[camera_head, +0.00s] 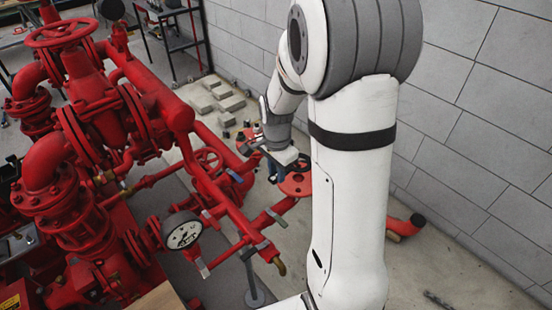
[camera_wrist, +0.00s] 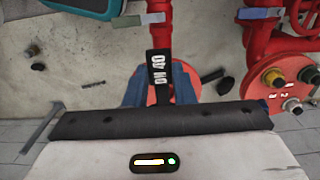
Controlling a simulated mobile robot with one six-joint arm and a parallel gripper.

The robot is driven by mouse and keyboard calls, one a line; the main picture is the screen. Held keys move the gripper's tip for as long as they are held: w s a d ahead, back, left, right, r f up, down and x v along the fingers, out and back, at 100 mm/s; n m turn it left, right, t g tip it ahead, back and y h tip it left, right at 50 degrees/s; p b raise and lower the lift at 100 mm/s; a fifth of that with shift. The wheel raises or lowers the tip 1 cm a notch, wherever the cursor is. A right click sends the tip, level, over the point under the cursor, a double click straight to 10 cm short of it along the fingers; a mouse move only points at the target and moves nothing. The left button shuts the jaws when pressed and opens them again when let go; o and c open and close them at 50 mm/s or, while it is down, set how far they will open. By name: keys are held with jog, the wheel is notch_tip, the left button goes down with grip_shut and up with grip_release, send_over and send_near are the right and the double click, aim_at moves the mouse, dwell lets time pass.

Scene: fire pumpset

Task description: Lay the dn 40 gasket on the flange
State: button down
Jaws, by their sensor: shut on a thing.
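The dn 40 gasket shows in the wrist view as a black tab (camera_wrist: 160,76) with white "DN 40" lettering. My gripper (camera_wrist: 160,85) has its blue fingers on both sides of this tab and is shut on it. The gasket's ring cannot be made out. A round red flange (camera_wrist: 193,77) lies behind the fingers, partly hidden by them and the tab. In the head view my gripper (camera_head: 277,160) is just above and left of a round red flange face (camera_head: 296,184). The gasket cannot be made out there, and the gap to the flange cannot be judged.
Red pipework (camera_head: 225,205) with a pressure gauge (camera_head: 182,231) fills the left of the head view. Grey blocks (camera_head: 217,96) lie on the floor behind. A grey block wall (camera_head: 470,110) stands at right. A hammer (camera_wrist: 42,127) and small parts lie on the floor.

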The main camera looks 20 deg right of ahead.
jog(key=shift+w, duration=0.15)
jog(key=shift+r, duration=0.1)
dwell(0.3)
notch_tip(320, 180, down, 6)
jog(key=b, duration=0.4)
jog(key=shift+b, duration=0.4)
jog(key=shift+f+b, duration=0.6)
dwell(1.1)
jog(key=c, duration=1.1)
grip_release()
jog(key=shift+c, duration=0.2)
jog(key=shift+r, duration=0.1)
